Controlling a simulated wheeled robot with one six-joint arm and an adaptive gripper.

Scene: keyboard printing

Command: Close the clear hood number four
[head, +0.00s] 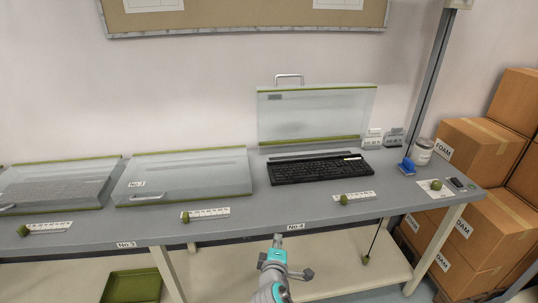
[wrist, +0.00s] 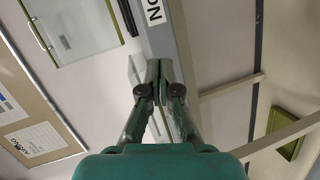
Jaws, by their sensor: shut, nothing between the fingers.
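The clear hood number four (head: 315,115) stands raised behind the black keyboard (head: 312,168) on the bench, above the label No.4 (head: 296,227). It has green edges and a metal handle (head: 289,78) at its top left. In the wrist view the raised hood (wrist: 85,25) shows at the upper left, with a corner of the keyboard (wrist: 131,18) beside it. My gripper (head: 277,239) is in front of the bench's front edge, just below and left of the No.4 label, well apart from the hood. Its fingers (wrist: 158,64) are together and empty.
Two closed clear hoods (head: 182,173) (head: 60,182) lie to the left. A white strip with a green knob (head: 344,199) lies before the keyboard. A blue object (head: 407,165) and a jar (head: 422,152) stand at right. A grey post and cardboard boxes (head: 475,150) bound the right side.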

